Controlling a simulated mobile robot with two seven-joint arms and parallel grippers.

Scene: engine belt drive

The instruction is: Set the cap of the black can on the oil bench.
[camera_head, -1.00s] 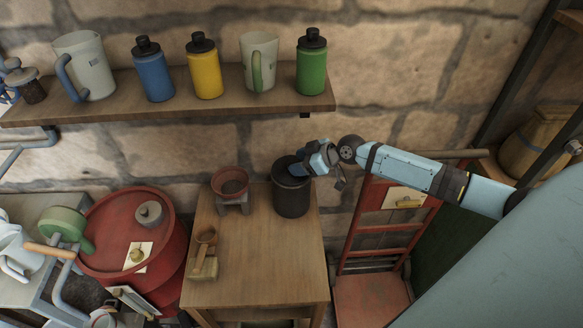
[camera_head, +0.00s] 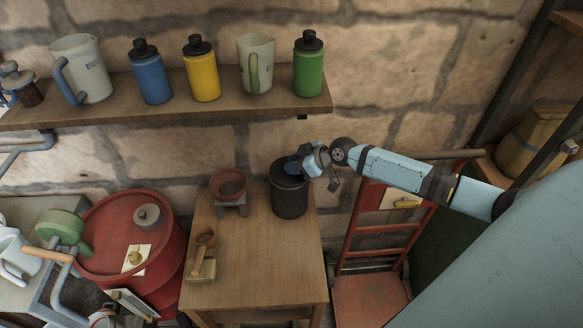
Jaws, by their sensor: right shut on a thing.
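The black can (camera_head: 289,197) stands upright at the back right of the wooden bench (camera_head: 255,265). My right gripper (camera_head: 297,163) reaches in from the right and is at the can's top. It is shut on the can's dark cap (camera_head: 281,172), which is partly hidden by the fingers. I cannot tell whether the cap still touches the can. My left gripper is not in view.
A red-brown bowl on a small stand (camera_head: 229,187) is left of the can. A wooden scoop on a block (camera_head: 204,250) lies nearer. The bench front is clear. A shelf (camera_head: 200,108) with bottles and jugs runs above. A red hand truck (camera_head: 372,250) stands right.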

